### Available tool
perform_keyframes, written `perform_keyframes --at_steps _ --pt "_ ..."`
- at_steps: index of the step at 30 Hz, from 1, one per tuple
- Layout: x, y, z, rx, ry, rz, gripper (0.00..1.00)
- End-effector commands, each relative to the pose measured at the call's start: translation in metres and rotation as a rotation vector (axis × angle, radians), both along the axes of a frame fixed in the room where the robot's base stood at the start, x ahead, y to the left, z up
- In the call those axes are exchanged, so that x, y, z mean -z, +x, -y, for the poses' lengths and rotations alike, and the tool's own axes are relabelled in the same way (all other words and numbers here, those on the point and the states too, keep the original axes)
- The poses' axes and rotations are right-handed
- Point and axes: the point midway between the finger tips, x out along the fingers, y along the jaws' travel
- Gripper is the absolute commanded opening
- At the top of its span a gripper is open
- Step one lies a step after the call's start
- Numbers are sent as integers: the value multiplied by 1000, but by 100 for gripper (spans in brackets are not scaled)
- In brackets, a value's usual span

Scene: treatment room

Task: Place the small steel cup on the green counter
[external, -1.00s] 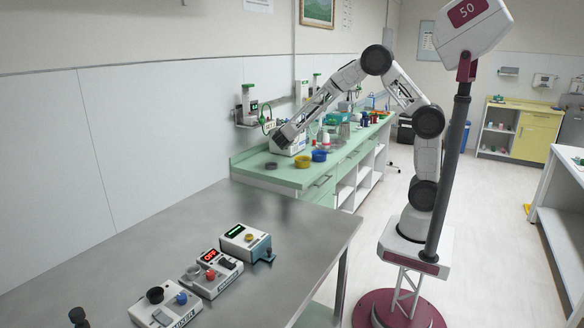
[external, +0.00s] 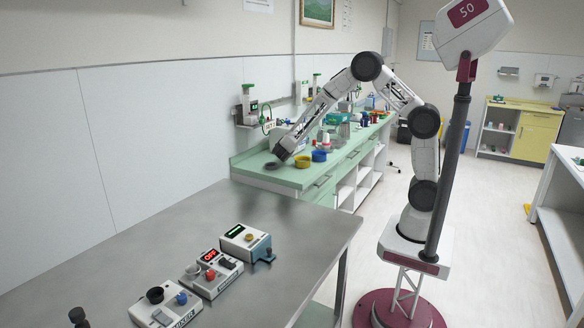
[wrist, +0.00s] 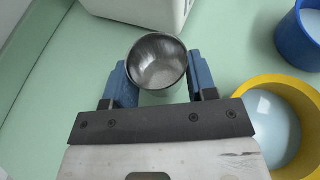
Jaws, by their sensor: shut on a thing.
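The small steel cup (wrist: 157,62) shows in the wrist view, its round open mouth facing the camera. My gripper (wrist: 160,82) is shut on it, with one blue finger on each side of its wall. In the external view my gripper (external: 279,156) points down over the near left part of the green counter (external: 290,178). Green counter surface (wrist: 80,65) also shows around the cup in the wrist view. The cup's base is hidden, so I cannot tell whether it touches the counter.
A yellow bowl (external: 302,162) stands right of my gripper, close beside it in the wrist view (wrist: 238,98). A blue bowl (external: 319,156) is just beyond. A white box (wrist: 140,8) stands ahead of the cup. Bare counter lies to the left.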

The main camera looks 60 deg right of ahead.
Motion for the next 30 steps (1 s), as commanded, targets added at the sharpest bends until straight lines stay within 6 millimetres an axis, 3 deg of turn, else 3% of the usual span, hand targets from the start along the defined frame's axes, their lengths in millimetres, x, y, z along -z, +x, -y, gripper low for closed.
perform_keyframes --at_steps 7,22,23,24,30 --pt "27 0 0 1 0 -2 29" --pt "33 0 0 1 1 -1 29" --pt "32 0 0 0 0 0 57" --pt "32 0 0 0 0 0 63" --pt "32 0 0 1 0 0 63"
